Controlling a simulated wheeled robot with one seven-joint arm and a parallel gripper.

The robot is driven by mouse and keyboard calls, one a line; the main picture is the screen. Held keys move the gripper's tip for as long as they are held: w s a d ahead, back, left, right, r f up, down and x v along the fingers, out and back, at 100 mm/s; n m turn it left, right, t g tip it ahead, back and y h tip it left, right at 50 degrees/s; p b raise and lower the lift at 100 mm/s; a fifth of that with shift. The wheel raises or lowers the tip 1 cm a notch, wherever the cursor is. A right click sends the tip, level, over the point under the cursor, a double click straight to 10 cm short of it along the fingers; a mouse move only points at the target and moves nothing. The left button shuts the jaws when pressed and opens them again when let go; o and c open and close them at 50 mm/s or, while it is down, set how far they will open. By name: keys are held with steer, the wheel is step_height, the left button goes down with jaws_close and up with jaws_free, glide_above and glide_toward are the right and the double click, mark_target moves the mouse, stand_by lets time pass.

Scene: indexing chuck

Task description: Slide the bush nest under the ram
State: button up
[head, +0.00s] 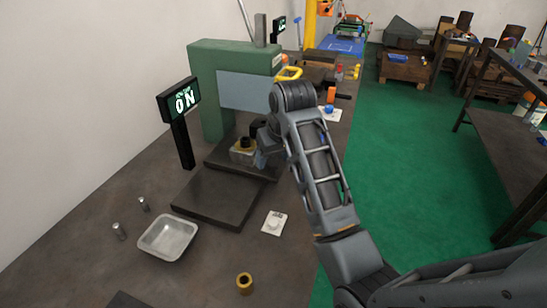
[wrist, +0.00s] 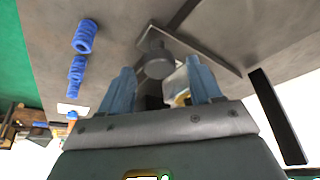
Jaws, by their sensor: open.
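The bush nest (head: 238,157) is a small pale block on a dark slide plate at the foot of the green press (head: 211,92). A brass bush (head: 247,143) with a dark bore stands in it. The grey ram (head: 256,128) shows just behind and right of the bush, partly hidden by my arm; exact alignment cannot be told. My gripper (head: 267,150) is at the nest's right side, its fingers mostly hidden. In the wrist view its blue fingers (wrist: 161,80) are apart, with a grey cylinder beyond them and a bit of yellow by the right finger. Contact with the nest cannot be told.
A lit ON display (head: 180,102) stands left of the press. A dark plate (head: 215,197), a metal tray (head: 168,238), a white button plate (head: 273,222), a loose brass bush (head: 245,283) and small pins lie in front. A yellow handle (head: 289,73) juts out beside my arm.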

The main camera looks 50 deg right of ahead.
steer(key=shift+w+d+f, duration=0.1)
steer(key=shift+w+f, duration=0.05)
steer(key=shift+f, duration=0.3)
jaws_close()
stand_by(0.4)
